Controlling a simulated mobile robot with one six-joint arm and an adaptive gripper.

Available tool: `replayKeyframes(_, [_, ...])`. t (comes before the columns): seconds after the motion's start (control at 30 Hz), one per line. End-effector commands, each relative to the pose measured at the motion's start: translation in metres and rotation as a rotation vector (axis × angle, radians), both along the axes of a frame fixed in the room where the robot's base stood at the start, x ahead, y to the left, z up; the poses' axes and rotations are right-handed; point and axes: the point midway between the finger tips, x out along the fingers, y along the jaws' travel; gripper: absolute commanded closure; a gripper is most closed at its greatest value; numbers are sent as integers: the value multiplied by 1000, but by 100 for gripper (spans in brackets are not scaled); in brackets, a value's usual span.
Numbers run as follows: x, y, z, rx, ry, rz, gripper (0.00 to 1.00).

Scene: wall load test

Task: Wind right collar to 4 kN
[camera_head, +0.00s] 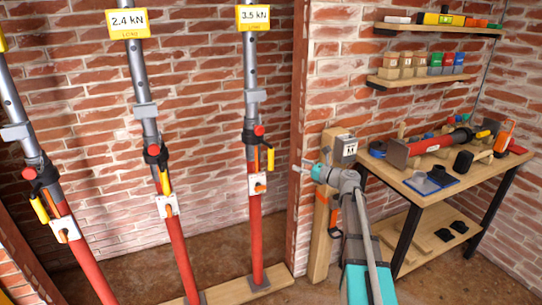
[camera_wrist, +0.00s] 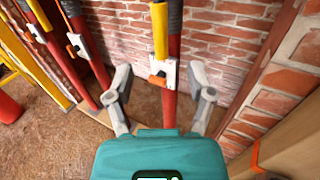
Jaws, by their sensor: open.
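The right prop has a grey upper tube (camera_head: 250,72) and a red lower tube (camera_head: 256,230); its yellow display (camera_head: 253,17) reads 3.5 kN. Its black collar (camera_head: 249,138) has a red knob and a yellow-gripped handle (camera_head: 270,159) hanging down on the right. A white plate with an orange lever (camera_head: 258,184) sits below. In the wrist view the yellow handle (camera_wrist: 160,32) hangs above the white plate (camera_wrist: 168,75); the collar is mostly cut off. My gripper (camera_head: 305,169) is open and empty, right of the prop and apart from it. Its fingers (camera_wrist: 160,76) flank the prop's picture.
The middle prop's display (camera_head: 127,23) reads 2.4 kN; another prop (camera_head: 75,250) leans at the left. A brick wall edge and wooden post (camera_head: 325,220) stand close right. A workbench (camera_head: 425,190) with tools is further right, under two shelves.

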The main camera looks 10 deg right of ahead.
Motion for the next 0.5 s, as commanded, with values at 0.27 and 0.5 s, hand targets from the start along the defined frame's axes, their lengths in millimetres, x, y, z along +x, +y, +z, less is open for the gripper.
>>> replayKeyframes(0.27, [6, 5, 0, -2, -1, 1, 30])
replayKeyframes(0.5, [24, 21, 0, -2, -1, 3, 30])
